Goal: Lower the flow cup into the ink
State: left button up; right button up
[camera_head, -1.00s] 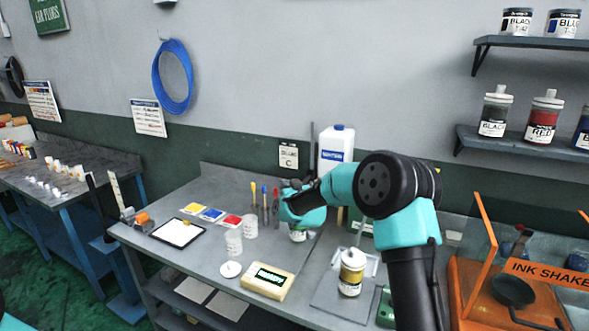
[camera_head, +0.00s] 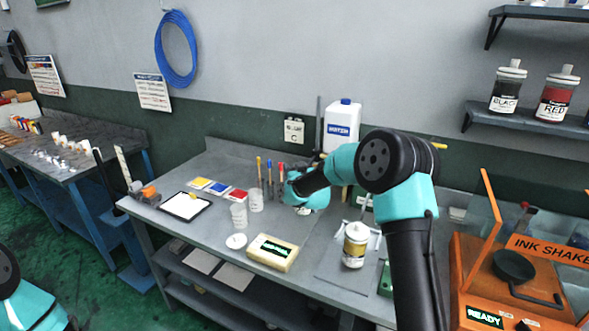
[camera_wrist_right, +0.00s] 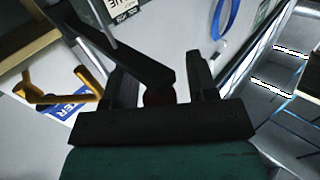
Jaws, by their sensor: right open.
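In the right wrist view my right gripper (camera_wrist_right: 155,72) is open. A dark reddish round thing (camera_wrist_right: 158,97) shows between the finger bases; I cannot tell what it is. My left gripper is out of view; only part of my left arm shows at lower left.
A white bottle (camera_head: 342,127) stands behind my right wrist. The orange ink shaker (camera_head: 470,275) stands at right.

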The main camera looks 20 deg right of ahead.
jog(key=s, duration=1.7)
jog(key=shift+s+a, duration=0.2)
jog(key=shift+a, duration=0.1)
